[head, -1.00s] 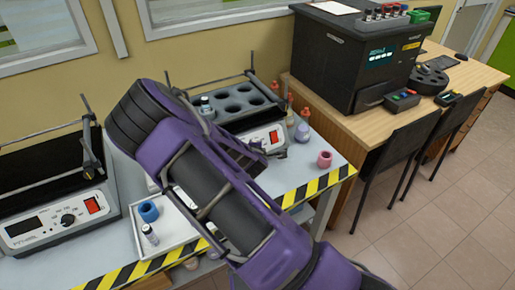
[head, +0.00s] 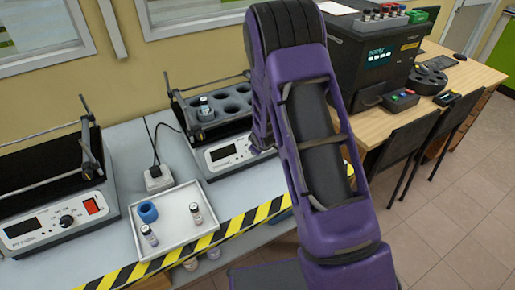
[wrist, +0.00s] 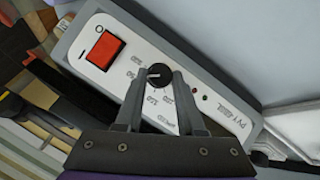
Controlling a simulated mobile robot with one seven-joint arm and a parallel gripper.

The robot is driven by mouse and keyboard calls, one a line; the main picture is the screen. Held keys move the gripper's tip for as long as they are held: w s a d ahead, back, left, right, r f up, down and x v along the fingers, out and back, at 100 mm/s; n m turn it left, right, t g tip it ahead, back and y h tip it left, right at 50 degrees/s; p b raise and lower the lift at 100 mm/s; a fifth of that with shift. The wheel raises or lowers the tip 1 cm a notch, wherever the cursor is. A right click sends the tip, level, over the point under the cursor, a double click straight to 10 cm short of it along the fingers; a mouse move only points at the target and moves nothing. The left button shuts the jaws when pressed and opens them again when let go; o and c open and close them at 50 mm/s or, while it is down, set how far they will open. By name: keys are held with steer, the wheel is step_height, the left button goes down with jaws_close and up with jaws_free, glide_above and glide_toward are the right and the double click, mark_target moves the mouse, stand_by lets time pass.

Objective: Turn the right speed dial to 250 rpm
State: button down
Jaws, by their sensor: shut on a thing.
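The right machine's white front panel (head: 232,150) shows in the head view with its display. My purple arm hides the panel's right part and the dial there. In the wrist view, the black round speed dial (wrist: 159,72) sits on the white panel between the tips of my gripper (wrist: 161,77), which is shut on it. Printed numbers ring the dial, but they are small and partly covered by the fingers. I cannot read the setting surely. A red switch (wrist: 104,50) lies up and left of the dial in the wrist view.
The left machine (head: 58,222) has its own dial and red switch. A white tray (head: 178,238) holds a blue cup (head: 148,212) and two vials. A plug and cable (head: 157,178) stand between the machines. A dark analyser (head: 385,50) is on the wooden desk.

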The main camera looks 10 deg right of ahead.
stand_by(0.4)
steer(key=c, duration=0.5)
jaws_free()
steer(key=v, duration=1.7)
steer(key=shift+d+r+p, duration=0.2)
steer(key=shift+r+p, duration=0.05)
steer(key=shift+p, duration=0.1)
steer(key=shift+w, duration=0.1)
